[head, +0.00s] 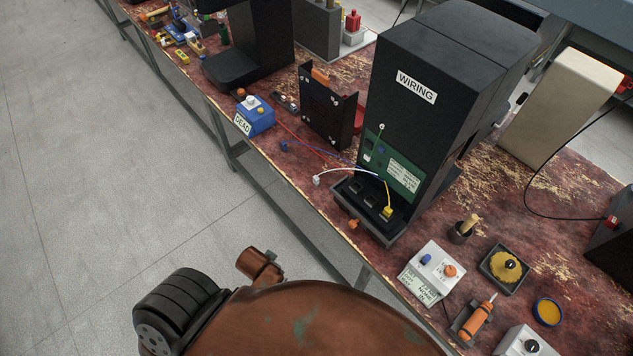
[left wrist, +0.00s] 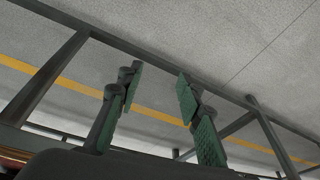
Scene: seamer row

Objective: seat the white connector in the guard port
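The white connector (head: 316,180) is at the end of a white cable in the head view. It hangs or lies by the front left edge of the black base tray (head: 365,222) of the machine labelled WIRING (head: 416,86). Black sockets (head: 370,200) are in this tray, and a yellow connector (head: 388,212) is at the right one. I cannot read which socket is the guard port. My left gripper (left wrist: 160,78) shows in the left wrist view, its green-padded fingers apart and empty, with floor behind them. My right gripper is not in view.
A blue box labelled DEAD (head: 255,118) stands left on the worn red bench. The floor (head: 110,200) is clear.

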